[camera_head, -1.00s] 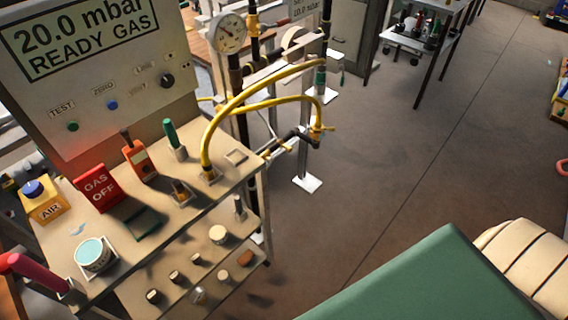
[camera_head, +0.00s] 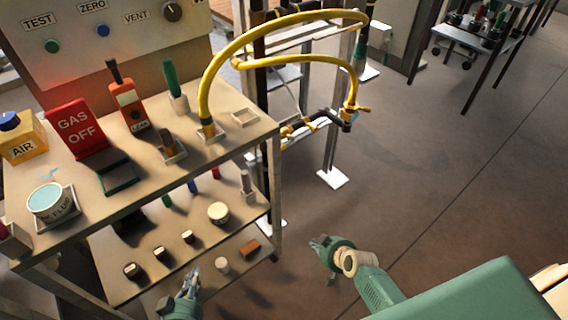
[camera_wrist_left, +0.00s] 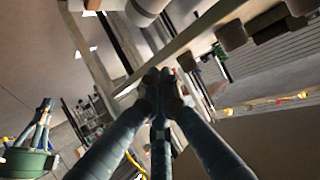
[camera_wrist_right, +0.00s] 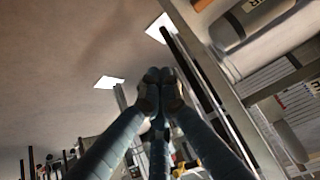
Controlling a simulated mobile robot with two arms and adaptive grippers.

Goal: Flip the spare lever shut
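I cannot tell for sure which part is the spare lever. A small yellow lever (camera_head: 362,109) sits on the dark pipe end below the looped yellow hose (camera_head: 290,62), to the right of the cart. More yellow fittings (camera_head: 290,130) lie on the pipe left of it. My left gripper (camera_head: 190,276) is in front of the cart's lower shelf; its fingertips meet in the left wrist view (camera_wrist_left: 158,78). My right gripper (camera_head: 318,242) is over open floor, below and apart from the pipe; its fingertips meet in the right wrist view (camera_wrist_right: 159,78). Both look empty.
The cart (camera_head: 262,137) carries a red GAS OFF sign (camera_head: 77,130), an orange meter (camera_head: 128,102), a cup (camera_head: 50,203) and a yellow AIR box (camera_head: 22,140). Small parts stand on its lower shelf (camera_head: 205,255). Floor (camera_head: 430,170) to the right is clear.

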